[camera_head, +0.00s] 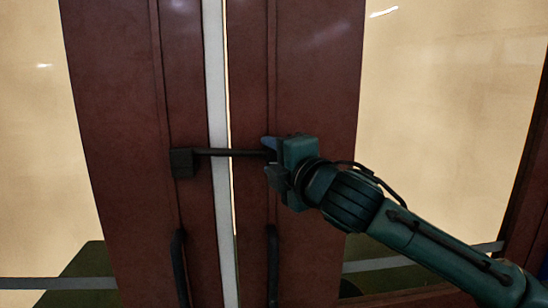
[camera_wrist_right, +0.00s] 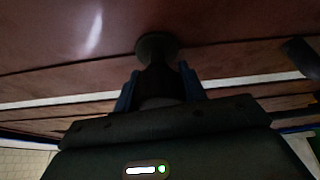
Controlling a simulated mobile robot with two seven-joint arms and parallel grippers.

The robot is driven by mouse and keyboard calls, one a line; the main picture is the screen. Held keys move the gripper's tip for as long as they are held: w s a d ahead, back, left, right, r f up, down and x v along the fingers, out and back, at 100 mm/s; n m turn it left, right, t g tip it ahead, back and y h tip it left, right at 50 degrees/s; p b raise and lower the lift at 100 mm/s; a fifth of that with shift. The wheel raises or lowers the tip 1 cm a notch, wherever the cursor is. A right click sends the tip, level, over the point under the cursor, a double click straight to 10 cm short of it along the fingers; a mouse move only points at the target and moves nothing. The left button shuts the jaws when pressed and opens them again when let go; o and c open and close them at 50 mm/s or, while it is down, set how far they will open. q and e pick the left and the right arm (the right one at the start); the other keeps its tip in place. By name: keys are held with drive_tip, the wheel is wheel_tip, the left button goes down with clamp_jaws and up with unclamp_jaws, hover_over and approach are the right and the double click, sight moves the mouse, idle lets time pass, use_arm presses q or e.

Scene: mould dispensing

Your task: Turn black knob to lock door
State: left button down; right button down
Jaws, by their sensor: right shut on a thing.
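A dark red-brown double door (camera_head: 120,110) fills the middle of the head view. A black bar (camera_head: 235,153) runs level across the pale gap between the leaves, from a black block (camera_head: 183,163) on the left leaf to my right gripper (camera_head: 270,152). In the right wrist view, the round black knob (camera_wrist_right: 156,44) lies against the brown door surface, just beyond my right gripper (camera_wrist_right: 160,82). The two blue-edged fingers are shut on the knob's dark stem. In the head view the gripper hides the knob. My left gripper is out of view.
Two black vertical pull handles hang below the bar, one on the left leaf (camera_head: 180,265) and one on the right leaf (camera_head: 272,265). Pale glass panes (camera_head: 450,100) flank the door on both sides. A light strip (camera_head: 217,90) shows between the leaves.

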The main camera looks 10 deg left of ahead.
drive_tip(key=shift+r+n, duration=0.1)
drive_tip(key=shift+n, duration=0.3)
drive_tip(key=c, duration=0.8)
unclamp_jaws()
drive_tip(key=shift+c, duration=0.2)
drive_tip(key=shift+s, duration=0.1)
drive_tip(key=b+v, duration=0.3)
drive_tip(key=v, duration=1)
drive_tip(key=shift+r, duration=0.2)
drive_tip(key=w+d+f+m+h, duration=0.1)
drive_tip(key=d+f+m, duration=0.2)
drive_tip(key=f+m, duration=0.85)
drive_tip(key=w+d+f+m+h, duration=0.1)
drive_tip(key=d+f+m+h, duration=0.3)
drive_tip(key=f, duration=1.4)
drive_tip(key=s+d+f+m+g+h, duration=0.1)
drive_tip(key=s+d+f+m, duration=0.4)
drive_tip(key=s+f, duration=0.4)
drive_tip(key=s+d+f+m+g+h, duration=0.2)
drive_tip(key=s+d+f+m, duration=0.2)
drive_tip(key=s+f, duration=0.5)
wheel_tip(320, 180, down, 6)
drive_tip(key=shift+d+f+m+h, duration=0.2)
drive_tip(key=shift+d+m+h, duration=0.15)
drive_tip(key=shift+d, duration=0.25)
